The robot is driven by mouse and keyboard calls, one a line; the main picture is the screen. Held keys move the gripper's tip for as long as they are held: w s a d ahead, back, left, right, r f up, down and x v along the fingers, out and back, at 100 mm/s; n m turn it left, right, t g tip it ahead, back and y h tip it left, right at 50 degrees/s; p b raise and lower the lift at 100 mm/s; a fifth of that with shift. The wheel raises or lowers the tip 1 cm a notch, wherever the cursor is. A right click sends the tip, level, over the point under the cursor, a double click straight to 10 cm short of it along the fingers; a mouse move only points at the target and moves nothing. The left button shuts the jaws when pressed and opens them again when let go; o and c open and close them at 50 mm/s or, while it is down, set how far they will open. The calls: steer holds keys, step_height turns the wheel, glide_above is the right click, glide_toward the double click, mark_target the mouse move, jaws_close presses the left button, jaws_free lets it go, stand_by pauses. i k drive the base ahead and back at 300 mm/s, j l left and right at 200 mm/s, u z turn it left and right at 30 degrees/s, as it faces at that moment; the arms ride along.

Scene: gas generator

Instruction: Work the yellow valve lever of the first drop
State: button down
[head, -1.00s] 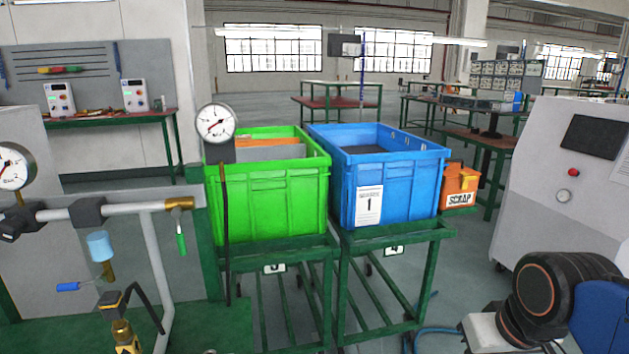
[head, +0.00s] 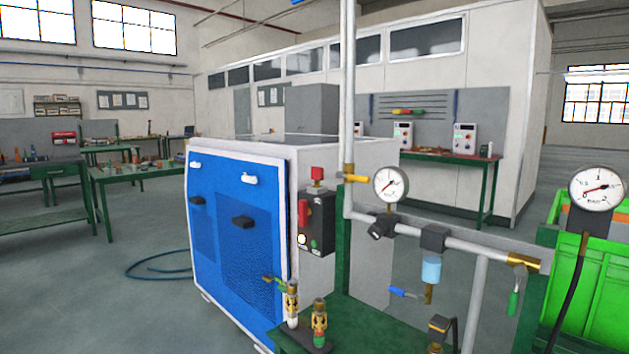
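A small yellow lever (head: 352,178) sits on the upright grey pipe (head: 348,110), left of a round gauge (head: 391,184). A horizontal pipe (head: 470,243) runs right from the upright pipe. A blue lever (head: 400,292) sits beside a brass fitting under a light blue cylinder (head: 431,269). A green lever (head: 515,302) hangs from a brass elbow at the pipe's right end. A small yellow-green lever (head: 274,281) shows near brass fittings at the front of the blue machine. I cannot tell which drop is the first. My gripper is not in view.
A blue-fronted machine (head: 235,235) with a dark control box (head: 317,222) stands left of the pipes. A green bench top (head: 375,335) lies below them. A green crate (head: 590,300) and a second gauge (head: 597,188) are at the right. Open floor lies at the left.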

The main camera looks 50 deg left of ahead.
mark_target(339, 174)
steer(key=u, duration=1.65)
